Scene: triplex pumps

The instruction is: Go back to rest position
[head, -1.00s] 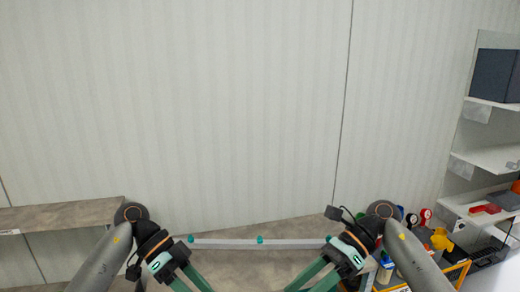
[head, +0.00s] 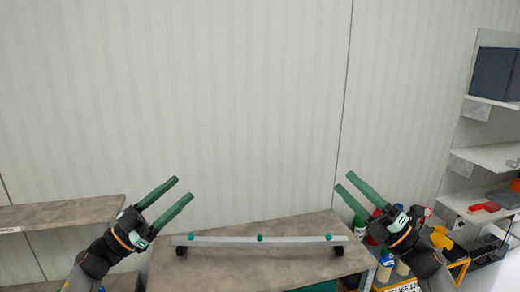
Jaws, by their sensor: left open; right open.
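My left gripper (head: 184,192) is at the lower left of the head view. Its two green fingers are apart, with nothing between them, and point up and to the right. My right gripper (head: 345,183) is at the lower right. Its green fingers are also apart and empty, and point up and to the left. Both grippers show against the pale wall, clear of the bench (head: 225,268) between them.
A grey bar (head: 290,239) with teal knobs lies on the bench. A grey-brown shelf (head: 60,214) is at the left. Several bottles (head: 385,265) stand near my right arm. White shelves (head: 495,158) with a dark bin (head: 497,74) are at the right.

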